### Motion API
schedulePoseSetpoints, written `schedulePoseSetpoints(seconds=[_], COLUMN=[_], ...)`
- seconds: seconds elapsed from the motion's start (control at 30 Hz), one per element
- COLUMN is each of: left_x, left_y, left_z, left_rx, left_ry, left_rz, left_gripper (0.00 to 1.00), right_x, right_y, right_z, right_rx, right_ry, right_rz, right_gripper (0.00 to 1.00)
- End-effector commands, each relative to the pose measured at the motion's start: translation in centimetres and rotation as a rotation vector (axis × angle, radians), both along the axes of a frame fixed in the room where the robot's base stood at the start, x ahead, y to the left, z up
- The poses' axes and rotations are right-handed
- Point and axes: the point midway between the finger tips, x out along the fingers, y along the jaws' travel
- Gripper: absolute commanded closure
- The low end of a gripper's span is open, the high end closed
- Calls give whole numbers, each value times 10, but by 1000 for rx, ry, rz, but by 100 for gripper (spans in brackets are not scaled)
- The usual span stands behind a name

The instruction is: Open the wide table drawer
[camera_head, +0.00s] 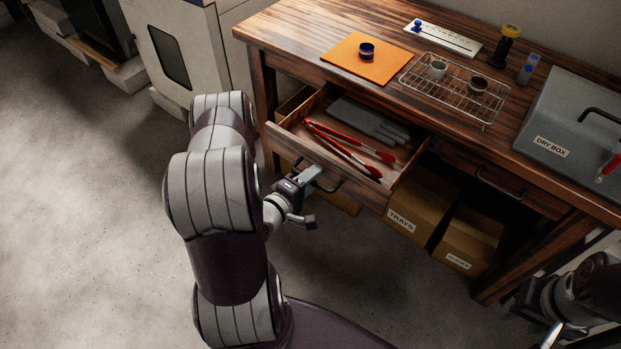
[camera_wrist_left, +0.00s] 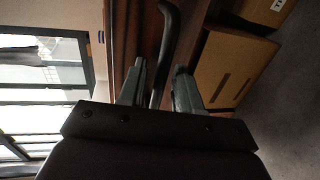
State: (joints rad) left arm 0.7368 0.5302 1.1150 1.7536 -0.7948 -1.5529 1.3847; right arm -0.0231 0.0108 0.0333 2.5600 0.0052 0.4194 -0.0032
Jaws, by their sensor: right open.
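The wide table drawer (camera_head: 345,165) is pulled out from the left part of the wooden table, its inside visible from above in the head view. Its dark bar handle (camera_head: 324,183) is on the front panel. The handle also shows in the left wrist view (camera_wrist_left: 168,38), running down between the two fingers. My left gripper (camera_head: 303,194) is at the handle, with its fingers apart on either side of the bar; contact is unclear. My right gripper (camera_head: 536,314) is open at the lower right, away from the drawer and partly cut off by dark shadow.
On the table are an orange mat (camera_head: 351,67), a wire rack (camera_head: 444,105) and a dry box (camera_head: 565,125). Cardboard boxes (camera_head: 420,205) stand below. A second handle (camera_head: 500,186) is at right. Floor at left is clear.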

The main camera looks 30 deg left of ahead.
Motion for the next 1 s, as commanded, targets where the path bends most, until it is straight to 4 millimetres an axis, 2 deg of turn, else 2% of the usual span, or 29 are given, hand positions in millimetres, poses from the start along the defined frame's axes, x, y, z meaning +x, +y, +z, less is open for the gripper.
schedulePoseSetpoints(seconds=[0.13, 0.23, 0.5, 0.63, 0.8, 1.0], left_x=[-4, -17, -83, -107, -122, -124], left_y=[1, 3, 9, 10, 10, 9], left_z=[1, 5, 19, 23, 25, 25], left_rx=[0, -1, -4, -1, -1, 0], left_ry=[1, 2, 0, 0, 0, 0], left_rz=[1, 4, 13, 8, 2, -1], left_gripper=[67, 67, 67, 67, 67, 67], right_x=[0, 0, 0, 0, 0, 0], right_y=[0, 0, 0, 0, 0, 0], right_z=[1, 5, 17, 20, 22, 22], right_rx=[0, 0, 0, 0, 0, 0], right_ry=[0, 0, 0, 0, 0, 0], right_rz=[0, 0, 0, 0, 0, 0], right_gripper=[57, 57, 57, 57, 57, 57])
